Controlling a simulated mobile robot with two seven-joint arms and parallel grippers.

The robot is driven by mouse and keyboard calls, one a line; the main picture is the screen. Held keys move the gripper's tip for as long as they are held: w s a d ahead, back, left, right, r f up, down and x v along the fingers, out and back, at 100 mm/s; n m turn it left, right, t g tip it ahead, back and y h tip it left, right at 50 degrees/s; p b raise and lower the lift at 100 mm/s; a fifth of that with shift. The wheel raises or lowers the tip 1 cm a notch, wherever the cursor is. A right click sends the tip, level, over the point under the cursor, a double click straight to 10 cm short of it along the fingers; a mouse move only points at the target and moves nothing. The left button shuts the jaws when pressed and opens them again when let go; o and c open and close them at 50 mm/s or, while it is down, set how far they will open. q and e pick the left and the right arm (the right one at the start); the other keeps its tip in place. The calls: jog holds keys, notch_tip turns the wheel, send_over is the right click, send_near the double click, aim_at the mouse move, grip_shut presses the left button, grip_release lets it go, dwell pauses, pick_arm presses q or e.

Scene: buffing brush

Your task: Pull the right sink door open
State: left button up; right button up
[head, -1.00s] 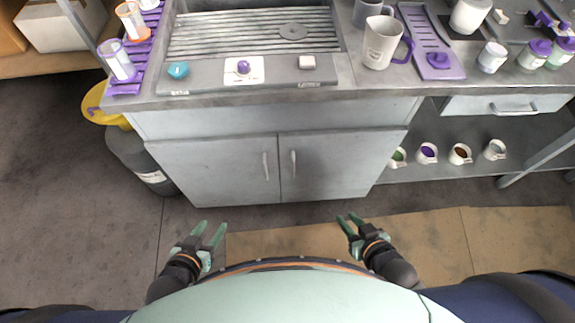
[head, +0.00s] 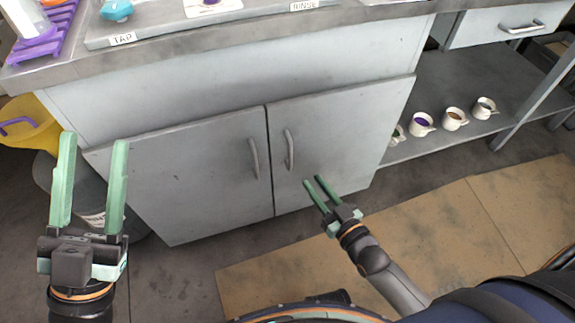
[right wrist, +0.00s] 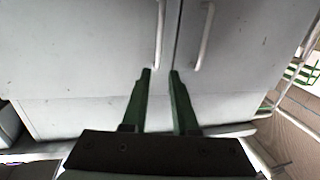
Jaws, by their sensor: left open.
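The right sink door (head: 340,130) is a grey panel, shut flush beside the left sink door (head: 200,175). Its vertical bar handle (head: 290,150) is near the middle seam. The left door's handle (head: 254,158) is just across the seam. My right gripper (head: 313,181) is open and empty, in front of the right door, below and right of its handle, apart from it. In the right wrist view, the open fingers (right wrist: 161,72) point toward two door handles, with nothing between them. My left gripper (head: 95,140) is open and empty at the left, away from the handles.
The countertop edge (head: 270,34) overhangs the doors. A yellow-topped bin (head: 28,120) stands left of the cabinet. A lower shelf (head: 455,85) with several mugs is to the right. Cardboard (head: 420,230) covers the floor in front.

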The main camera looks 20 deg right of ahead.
aim_at(291, 153)
jog(key=b+x, duration=0.4)
jog(key=x, duration=0.8)
jog(key=shift+w+f, duration=0.1)
jog(key=shift+w, duration=0.3)
pick_arm(q)
jog(key=f, duration=0.1)
jog(key=f+h, duration=0.1)
jog(key=s+f, duration=0.1)
jog(key=shift+d+f, duration=0.25)
jog(key=shift+f, duration=0.15)
pick_arm(e)
jog(key=shift+c, duration=0.3)
grip_shut()
